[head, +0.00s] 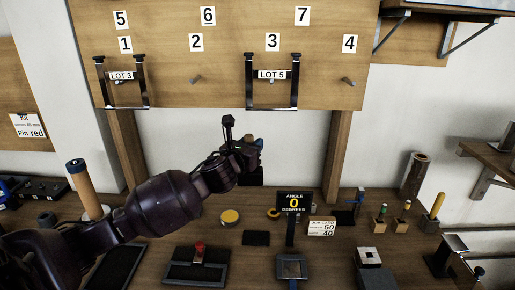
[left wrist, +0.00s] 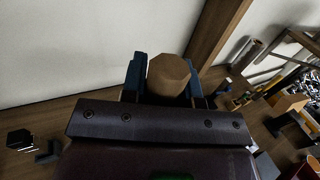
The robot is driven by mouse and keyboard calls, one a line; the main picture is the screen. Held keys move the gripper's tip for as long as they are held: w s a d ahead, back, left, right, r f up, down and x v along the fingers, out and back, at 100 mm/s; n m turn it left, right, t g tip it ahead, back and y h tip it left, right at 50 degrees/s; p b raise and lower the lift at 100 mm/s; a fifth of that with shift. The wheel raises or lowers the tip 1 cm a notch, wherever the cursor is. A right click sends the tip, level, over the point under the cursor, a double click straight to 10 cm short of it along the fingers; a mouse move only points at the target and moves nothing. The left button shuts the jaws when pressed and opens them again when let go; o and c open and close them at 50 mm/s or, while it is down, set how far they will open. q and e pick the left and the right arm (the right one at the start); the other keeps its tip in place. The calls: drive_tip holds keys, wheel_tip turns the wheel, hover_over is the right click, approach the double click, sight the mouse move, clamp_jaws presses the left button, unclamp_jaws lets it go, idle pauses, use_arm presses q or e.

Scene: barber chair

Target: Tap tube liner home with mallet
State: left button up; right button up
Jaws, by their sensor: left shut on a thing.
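My left gripper (head: 256,150) is in the middle of the head view, above the bench and in front of the pale wall. It is shut on a brown, wood-coloured piece with a faceted end (left wrist: 168,75), seen between the blue fingers in the left wrist view; it looks like the mallet's handle. A dark block (head: 250,179) shows just below the gripper, perhaps the mallet's head; I cannot tell for sure. A dark upright tube (head: 414,175) stands at the right of the bench. I cannot make out a liner in it. My right gripper is not in view.
A wooden cylinder with a dark cap (head: 81,186) stands at the left behind my arm. A yellow-topped disc (head: 230,217), an angle display (head: 293,203), a red-knobbed fixture (head: 199,255) and small blocks crowd the bench. Lot frames (head: 272,78) hang on the board above.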

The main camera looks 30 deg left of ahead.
use_arm(q)
drive_tip(key=a+r+n+g+y+p, duration=0.1)
drive_tip(key=a+n+g+y+p, duration=0.25)
drive_tip(key=a, duration=0.95)
drive_tip(key=s+a+f+n+g+y, duration=0.1)
drive_tip(key=s+a+n+y, duration=0.1)
drive_tip(key=a+y, duration=0.3)
drive_tip(key=s+a+f+n+g+y, duration=0.1)
drive_tip(key=a+f+n+g+y, duration=0.15)
drive_tip(key=a, duration=0.45)
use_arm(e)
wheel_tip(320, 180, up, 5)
use_arm(q)
drive_tip(key=f+b, duration=0.2)
drive_tip(key=b, duration=0.1)
drive_tip(key=f+b, duration=0.1)
drive_tip(key=shift+s+a+f+t, duration=0.15)
drive_tip(key=shift+s+f+t, duration=0.1)
drive_tip(key=shift+f+t, duration=0.15)
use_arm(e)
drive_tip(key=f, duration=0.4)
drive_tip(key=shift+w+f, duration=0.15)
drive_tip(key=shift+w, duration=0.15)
use_arm(q)
drive_tip(key=shift+r, duration=0.1)
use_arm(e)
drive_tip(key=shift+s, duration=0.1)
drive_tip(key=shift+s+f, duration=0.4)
